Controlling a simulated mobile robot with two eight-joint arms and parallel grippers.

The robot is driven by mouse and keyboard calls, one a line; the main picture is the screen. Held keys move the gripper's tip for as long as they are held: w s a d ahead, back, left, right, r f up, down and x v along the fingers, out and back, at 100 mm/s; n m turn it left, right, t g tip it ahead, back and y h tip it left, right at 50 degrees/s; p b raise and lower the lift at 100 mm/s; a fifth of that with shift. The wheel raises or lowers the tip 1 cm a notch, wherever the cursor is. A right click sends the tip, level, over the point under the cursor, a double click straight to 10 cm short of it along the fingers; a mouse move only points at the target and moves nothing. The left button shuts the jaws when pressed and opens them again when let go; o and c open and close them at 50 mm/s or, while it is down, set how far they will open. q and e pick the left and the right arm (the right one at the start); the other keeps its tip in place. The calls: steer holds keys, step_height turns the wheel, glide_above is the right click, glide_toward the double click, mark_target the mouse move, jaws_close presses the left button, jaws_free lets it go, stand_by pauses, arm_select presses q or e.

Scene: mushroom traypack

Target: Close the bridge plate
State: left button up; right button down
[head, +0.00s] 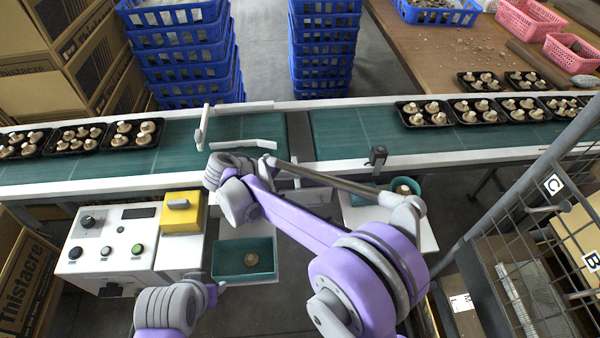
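Two green conveyor belts run across the head view, a left belt (240,127) and a right belt (360,130), with a dark gap between their ends. No plate is seen lying across this gap; I cannot clearly make out the bridge plate, and the near side of the gap is partly behind my arm. My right arm crosses the middle, its wrist by the left belt's near edge. My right gripper (268,160) is small there, its fingers hard to make out. My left gripper (214,291) is low at left, below the control box, its opening unclear.
Black mushroom trays (133,134) stand on the left belt and more trays (424,113) on the right. A control box (110,240), yellow box (182,212) and teal bin (230,262) are in front. A wire cage (530,240) stands right. Blue crates (185,50) stand behind.

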steer(key=shift+a+f+b, duration=0.3)
steer(key=shift+a+f, duration=0.1)
steer(key=shift+f, duration=0.15)
steer(key=shift+s+a+f, duration=0.1)
